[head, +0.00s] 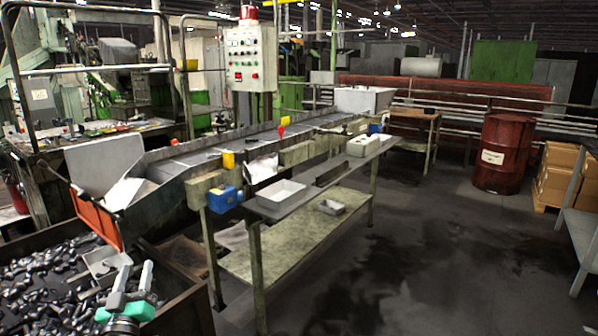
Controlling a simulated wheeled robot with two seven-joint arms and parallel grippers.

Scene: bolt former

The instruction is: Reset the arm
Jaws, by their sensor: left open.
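My left gripper (135,268) shows at the bottom left of the head view, with two grey fingers on a green and dark body. Its fingers are apart and nothing shows held between them. It appears over the bin (185,318) of dark metal bolts (40,275). A small pale grey piece (100,262) shows just behind the fingers; whether they touch it I cannot tell. My right gripper is not in view.
A conveyor (200,155) with an orange-edged chute (97,218) slopes to the bin. A metal table (300,235) holds a white tray (282,193). A control box (250,58) stands behind. A red drum (503,150) is at right. Floor in the right foreground is clear.

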